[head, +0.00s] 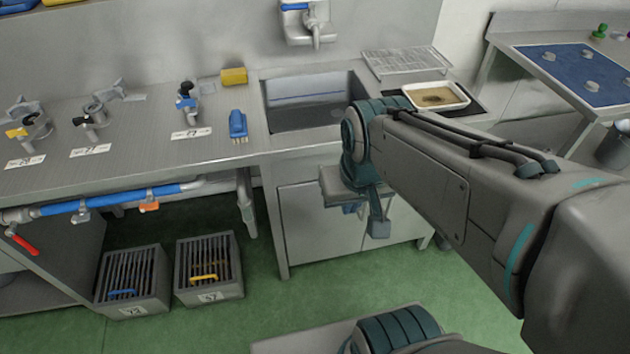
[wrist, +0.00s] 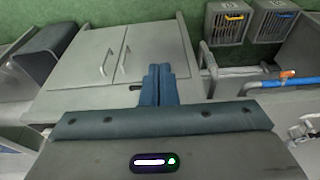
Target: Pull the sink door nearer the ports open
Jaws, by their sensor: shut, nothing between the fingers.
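The grey sink cabinet has two doors that look shut. The door nearer the ports (head: 318,228) is the left one in the head view and the right one in the wrist view (wrist: 176,42). Its upright bar handle (wrist: 122,58) stands close beside the other door's handle (wrist: 105,62); the handles are hidden in the head view. The other door (wrist: 85,62) is partly behind my arm in the head view. My gripper (wrist: 159,70) is shut and empty, in front of the nearer door and to the right of its handle in the wrist view. No contact shows.
Valve ports (head: 95,115) stand on the steel counter, left of the sink basin (head: 310,115). A pipe with a blue section (head: 110,200) runs below the counter edge. Two slatted crates (head: 208,268) sit on the floor at left. Green floor before the cabinet is clear.

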